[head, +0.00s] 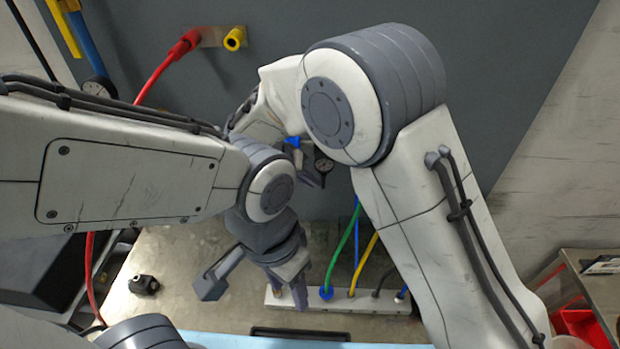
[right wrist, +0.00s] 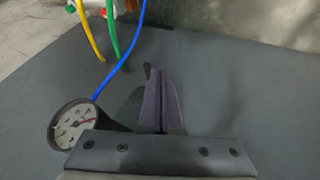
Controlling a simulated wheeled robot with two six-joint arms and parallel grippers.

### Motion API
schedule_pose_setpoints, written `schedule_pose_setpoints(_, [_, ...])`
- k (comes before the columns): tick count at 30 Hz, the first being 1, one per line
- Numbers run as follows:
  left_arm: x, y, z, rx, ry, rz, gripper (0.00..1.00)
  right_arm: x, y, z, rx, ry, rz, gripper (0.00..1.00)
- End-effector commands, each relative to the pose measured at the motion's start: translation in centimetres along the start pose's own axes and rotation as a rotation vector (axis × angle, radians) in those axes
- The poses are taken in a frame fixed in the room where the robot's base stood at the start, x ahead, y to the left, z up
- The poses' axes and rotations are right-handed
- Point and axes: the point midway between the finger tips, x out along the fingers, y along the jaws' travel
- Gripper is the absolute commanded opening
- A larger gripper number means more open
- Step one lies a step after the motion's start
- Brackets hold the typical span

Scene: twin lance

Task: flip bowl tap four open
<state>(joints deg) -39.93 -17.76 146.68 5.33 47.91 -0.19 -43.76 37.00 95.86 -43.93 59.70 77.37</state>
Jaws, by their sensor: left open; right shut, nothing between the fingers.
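No bowl can be made out, and I cannot tell which part is tap four. A small blue part (head: 293,142) shows on the grey panel between my arms, beside a round dial gauge (head: 322,163). The gauge also shows in the right wrist view (right wrist: 75,125), left of the fingers. My right gripper (head: 314,177) is shut and empty close to the panel, mostly hidden by its own arm; its purple fingers show in the wrist view (right wrist: 163,97). My left gripper (head: 254,288) is open, pointing down above the bench.
A pale block (head: 338,302) holds green, yellow, blue and other hose ends. A dark knob-like piece (head: 143,285) sits on the bench, left. A red plug (head: 185,44) with its hose and a yellow fitting (head: 235,38) are high on the panel. Red bins (head: 578,325) stand right.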

Motion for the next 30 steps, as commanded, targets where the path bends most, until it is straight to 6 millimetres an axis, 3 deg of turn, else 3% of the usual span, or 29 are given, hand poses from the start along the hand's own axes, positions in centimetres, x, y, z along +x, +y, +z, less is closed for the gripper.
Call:
schedule_pose_setpoints(12, [3.0, -0.2, 0.2, -0.005, 0.000, 0.000, 0.50, 0.4, 0.4, 0.5, -0.097, 0.052, -0.053, 0.00])
schedule_pose_setpoints(30, [2.9, -0.2, 0.1, -0.005, 0.000, 0.000, 0.50, 0.1, 0.2, 0.1, -0.109, 0.057, -0.057, 0.00])
